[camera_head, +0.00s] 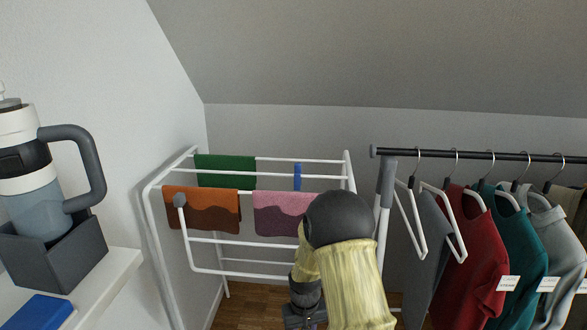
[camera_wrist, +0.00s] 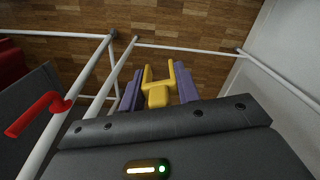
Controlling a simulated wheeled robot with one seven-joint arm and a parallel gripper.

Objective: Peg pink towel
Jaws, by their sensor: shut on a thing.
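The pink towel (camera_head: 278,212) hangs folded over a white bar of the drying rack (camera_head: 190,262) in the head view. Its right end is partly hidden by my arm. In the wrist view my gripper (camera_wrist: 158,90) is shut on a yellow peg (camera_wrist: 158,96), whose two prongs point away from me.
An orange-brown towel (camera_head: 202,208) and a green towel (camera_head: 225,171) hang on the rack, with a blue strip (camera_head: 297,177) near the back. A clothes rail (camera_head: 480,154) with garments stands right. A red piece (camera_wrist: 38,113) touches a white bar in the wrist view. A shelf (camera_head: 100,280) is left.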

